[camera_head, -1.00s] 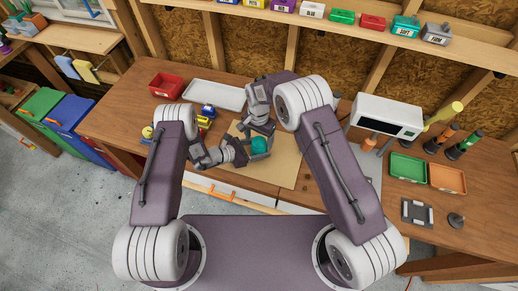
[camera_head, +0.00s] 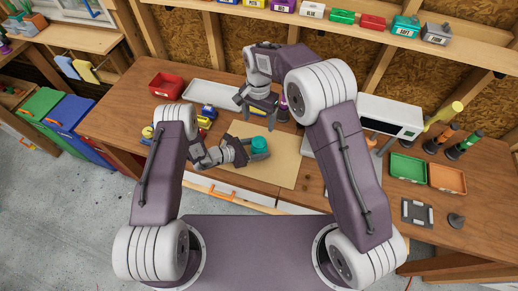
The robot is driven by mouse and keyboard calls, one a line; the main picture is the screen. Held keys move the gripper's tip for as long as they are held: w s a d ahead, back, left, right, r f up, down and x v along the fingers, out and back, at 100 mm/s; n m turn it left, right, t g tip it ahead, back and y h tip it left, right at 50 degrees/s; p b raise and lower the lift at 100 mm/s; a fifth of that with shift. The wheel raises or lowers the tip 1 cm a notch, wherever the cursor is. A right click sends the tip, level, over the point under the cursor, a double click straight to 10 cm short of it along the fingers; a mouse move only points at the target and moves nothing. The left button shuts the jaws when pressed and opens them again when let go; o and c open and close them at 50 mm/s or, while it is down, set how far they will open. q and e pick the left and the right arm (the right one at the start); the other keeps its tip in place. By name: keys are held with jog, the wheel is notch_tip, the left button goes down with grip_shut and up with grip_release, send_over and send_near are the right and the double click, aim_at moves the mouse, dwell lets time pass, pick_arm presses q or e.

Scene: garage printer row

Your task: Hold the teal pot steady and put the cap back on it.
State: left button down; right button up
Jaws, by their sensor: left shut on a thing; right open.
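The teal pot (camera_head: 259,144) stands on the tan mat (camera_head: 287,160) near the middle of the bench. My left gripper (camera_head: 255,153) comes in low from the left and is shut on the pot's side. The pot's upper part is teal, and I cannot tell at this size whether the cap is on it. I make out no separate cap elsewhere. My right gripper (camera_head: 259,116) is open, pointing down behind the pot and apart from it, with nothing visible between its fingers.
A dark, purple-topped item (camera_head: 283,109) stands close right of my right gripper. A white tray (camera_head: 212,92) and a red bin (camera_head: 167,86) lie at the back left. Small blue and yellow items (camera_head: 205,115) are left of the mat. A white machine (camera_head: 388,115) stands right.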

aim_at(252, 150)
pick_arm(q)
jog(key=shift+c, duration=1.6)
grip_release()
jog(key=shift+a, duration=0.1)
jog(key=shift+s+a+r, duration=0.1)
jog(key=shift+s+a, duration=0.05)
jog(key=shift+a, duration=0.15)
jog(key=b+v, duration=0.2)
jog(key=v, duration=0.5)
jog(key=shift+s+a+r, duration=0.1)
jog(key=shift+a+r, duration=0.05)
jog(key=shift+a, duration=0.05)
jog(key=shift+s+a+r+b, duration=0.2)
jog(key=shift+a+b, duration=0.05)
jog(key=shift+b, duration=0.05)
